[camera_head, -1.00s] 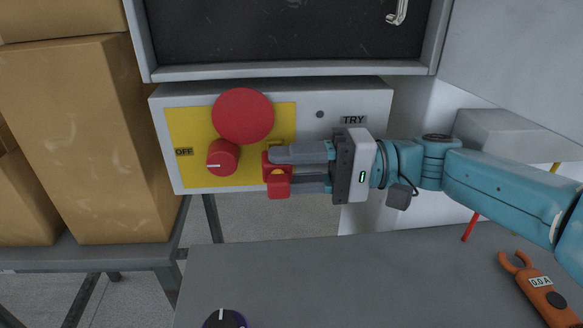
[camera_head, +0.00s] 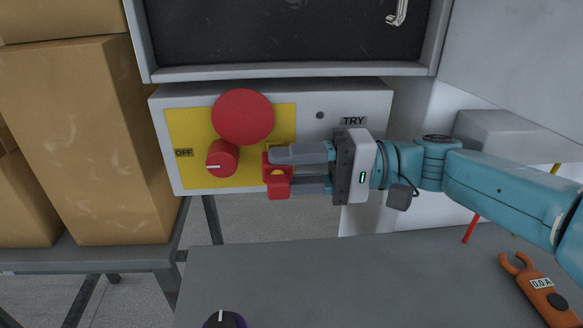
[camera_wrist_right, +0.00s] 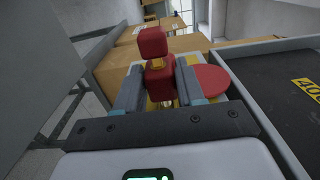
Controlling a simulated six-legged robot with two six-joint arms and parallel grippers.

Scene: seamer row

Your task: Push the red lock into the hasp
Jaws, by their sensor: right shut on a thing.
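The red lock (camera_head: 278,187) is at the right edge of the yellow plate on the control box, beside the red switch knob (camera_head: 222,158). My right gripper (camera_head: 278,172) comes in from the right and is shut on the lock. The right wrist view shows the red lock (camera_wrist_right: 153,45) between the two fingers of my right gripper (camera_wrist_right: 160,85). My left gripper is not in view.
A big red button (camera_head: 243,116) is close above the knob and left of my fingers. A dark panel (camera_head: 290,30) hangs above the box. An orange clamp meter (camera_head: 541,292) and a dark knob (camera_head: 224,319) are on the grey table (camera_head: 370,280). Cardboard boxes (camera_head: 95,140) stand left.

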